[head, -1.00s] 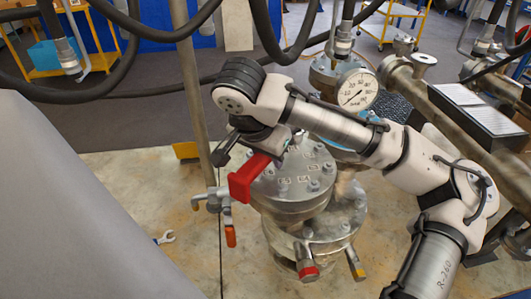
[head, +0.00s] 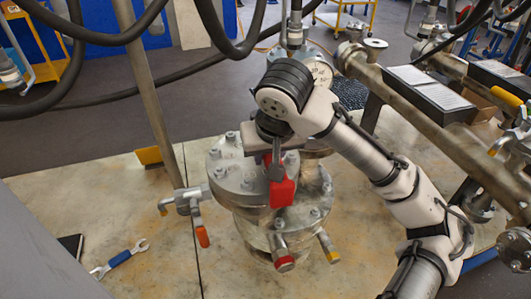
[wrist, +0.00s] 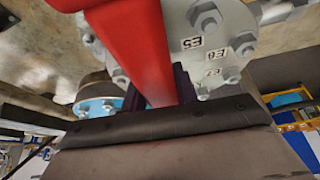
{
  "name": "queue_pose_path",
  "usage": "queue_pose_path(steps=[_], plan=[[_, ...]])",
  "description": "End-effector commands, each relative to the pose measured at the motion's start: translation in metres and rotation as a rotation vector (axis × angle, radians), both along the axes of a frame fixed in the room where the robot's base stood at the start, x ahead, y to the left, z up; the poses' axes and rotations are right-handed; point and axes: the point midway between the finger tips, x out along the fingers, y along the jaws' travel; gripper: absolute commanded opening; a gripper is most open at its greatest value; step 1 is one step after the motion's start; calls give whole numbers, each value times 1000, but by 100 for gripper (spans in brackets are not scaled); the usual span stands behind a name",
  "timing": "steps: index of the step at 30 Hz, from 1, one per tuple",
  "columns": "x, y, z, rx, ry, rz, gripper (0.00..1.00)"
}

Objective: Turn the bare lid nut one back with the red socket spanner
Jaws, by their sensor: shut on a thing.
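The red socket spanner (head: 281,193) is in my gripper (head: 275,158), over the right front part of the flanged vessel's round lid (head: 232,178). In the wrist view the spanner (wrist: 140,45) runs up from between the dark fingers (wrist: 182,85). The metal lid (wrist: 240,20) shows beside it with several hex nuts and labels E5, E6 and another partly hidden one. The spanner's working end is out of the wrist view. I cannot tell whether it touches a nut, and my arm and the spanner hide part of the lid. I cannot tell which nut is the bare one.
A valve with an orange handle (head: 202,236) stands left of the vessel beside an upright pipe (head: 150,100). Black hoses hang above.

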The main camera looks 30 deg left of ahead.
Motion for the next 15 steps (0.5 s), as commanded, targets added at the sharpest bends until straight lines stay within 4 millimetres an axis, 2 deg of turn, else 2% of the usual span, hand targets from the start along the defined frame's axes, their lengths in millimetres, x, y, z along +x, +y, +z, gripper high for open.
queue_pose_path(steps=[5,15], plan=[[0,0,4,2,-1,-1,2],[1,0,37,0,-4,-3,2]])
